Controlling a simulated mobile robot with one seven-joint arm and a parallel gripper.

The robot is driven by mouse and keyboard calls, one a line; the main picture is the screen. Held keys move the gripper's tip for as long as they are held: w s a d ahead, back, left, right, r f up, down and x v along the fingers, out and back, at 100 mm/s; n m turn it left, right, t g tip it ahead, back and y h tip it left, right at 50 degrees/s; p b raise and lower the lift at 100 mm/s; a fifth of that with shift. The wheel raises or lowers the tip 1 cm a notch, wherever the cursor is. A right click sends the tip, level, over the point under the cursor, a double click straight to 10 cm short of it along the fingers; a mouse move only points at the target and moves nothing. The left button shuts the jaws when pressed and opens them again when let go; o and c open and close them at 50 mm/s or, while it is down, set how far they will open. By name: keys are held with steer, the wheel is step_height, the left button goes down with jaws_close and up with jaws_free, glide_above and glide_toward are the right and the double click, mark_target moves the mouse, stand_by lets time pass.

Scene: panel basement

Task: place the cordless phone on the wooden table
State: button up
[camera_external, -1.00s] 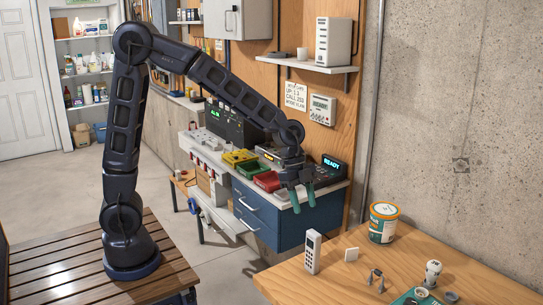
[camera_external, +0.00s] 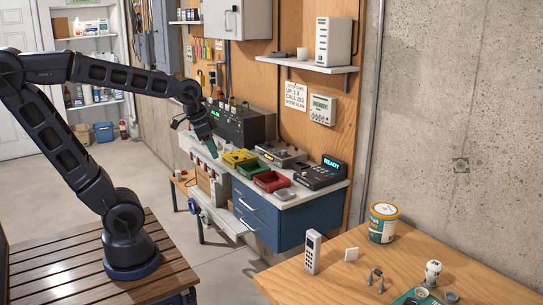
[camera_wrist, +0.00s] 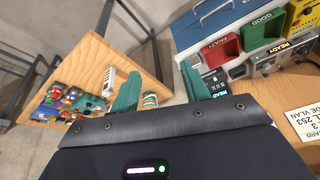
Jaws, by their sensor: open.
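The white cordless phone (camera_external: 313,251) stands upright on the wooden table (camera_external: 345,290), near its left edge. In the wrist view the table (camera_wrist: 95,58) is at the left, and a pale object that looks like the phone (camera_wrist: 108,82) shows left of the green fingers. My gripper (camera_external: 208,144) is over the far left part of the workbench, well away from the phone, with nothing seen in it. In the wrist view its two green fingers (camera_wrist: 160,82) are spread apart with nothing between them.
The workbench holds yellow, green and red bins (camera_external: 271,181) and a device with a lit READY display (camera_external: 321,172). A wall shelf (camera_external: 308,66) juts out above.

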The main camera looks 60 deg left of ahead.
steer(key=s+a+n+y, duration=0.1)
steer(key=s+a+n, duration=0.3)
steer(key=s+a, duration=0.2)
steer(key=shift+s+a+f+n+t, duration=0.2)
steer(key=shift+s+a+n+t, duration=0.15)
steer(key=shift+s, duration=0.45)
